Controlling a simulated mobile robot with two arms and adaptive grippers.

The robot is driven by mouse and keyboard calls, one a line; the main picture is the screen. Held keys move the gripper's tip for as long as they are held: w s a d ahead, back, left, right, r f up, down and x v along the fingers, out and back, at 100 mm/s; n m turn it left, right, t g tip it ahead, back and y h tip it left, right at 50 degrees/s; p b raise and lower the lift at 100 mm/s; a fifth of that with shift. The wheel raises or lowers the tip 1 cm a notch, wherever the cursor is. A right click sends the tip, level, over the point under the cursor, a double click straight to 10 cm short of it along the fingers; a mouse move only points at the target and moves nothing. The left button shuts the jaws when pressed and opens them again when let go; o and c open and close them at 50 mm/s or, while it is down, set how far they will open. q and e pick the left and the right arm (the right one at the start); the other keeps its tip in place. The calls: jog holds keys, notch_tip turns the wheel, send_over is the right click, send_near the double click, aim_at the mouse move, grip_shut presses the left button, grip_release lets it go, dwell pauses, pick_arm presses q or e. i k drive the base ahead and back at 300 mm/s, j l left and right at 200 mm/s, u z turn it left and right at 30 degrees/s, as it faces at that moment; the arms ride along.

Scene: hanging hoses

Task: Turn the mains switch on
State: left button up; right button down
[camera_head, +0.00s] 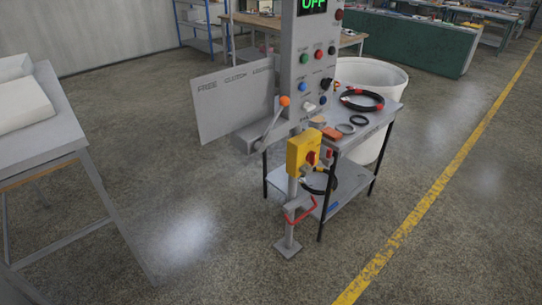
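The mains switch (300,152) is a yellow box on the front of a grey post, near the middle of the view. Its red knob (312,158) faces forward right; I cannot tell its exact position at this size. Above it stands a grey control panel (290,75) with several coloured buttons and knobs. The display (312,5) at its top shows green letters reading OFF, partly cut by the picture's edge. Neither of my grippers is in view.
A lever with an orange ball (285,101) and a lettered plate (235,100) stick out left of the post. A red pedal guard (300,212) is low on it. A small table (375,128) with hoses stands right. A grey table (40,150) is left. Front floor is clear.

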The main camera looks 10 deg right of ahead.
aim_at(311, 157)
jog(key=i+l+u, duration=0.15)
jog(key=l+u, duration=1.15)
jog(key=i, duration=0.05)
